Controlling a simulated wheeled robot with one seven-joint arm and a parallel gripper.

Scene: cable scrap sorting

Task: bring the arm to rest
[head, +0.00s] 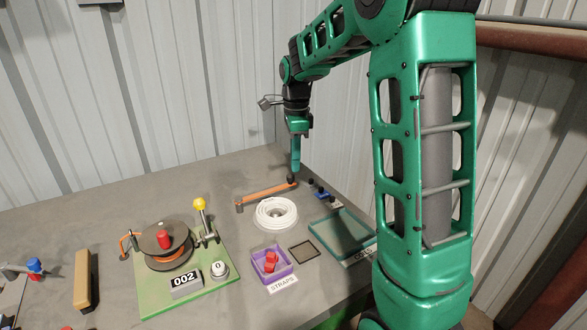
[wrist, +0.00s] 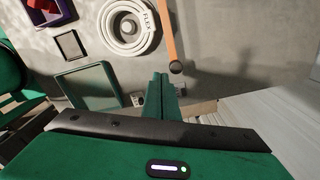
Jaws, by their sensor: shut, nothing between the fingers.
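My gripper (head: 295,163) hangs pointing down over the back right part of the grey bench, with the arm bent above it. Its fingers are shut and hold nothing. In the wrist view the closed fingertips (wrist: 161,80) appear just beside the dark end of an orange bar (wrist: 170,42).
An empty green-rimmed tray (head: 319,226) labelled COILS, a small dark square frame (head: 304,251) and a purple bin (head: 287,273) labelled STRAPS, with red pieces inside, stand nearby. A winder on a green board (head: 150,304) shows 002. A corrugated wall (head: 150,90) stands behind.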

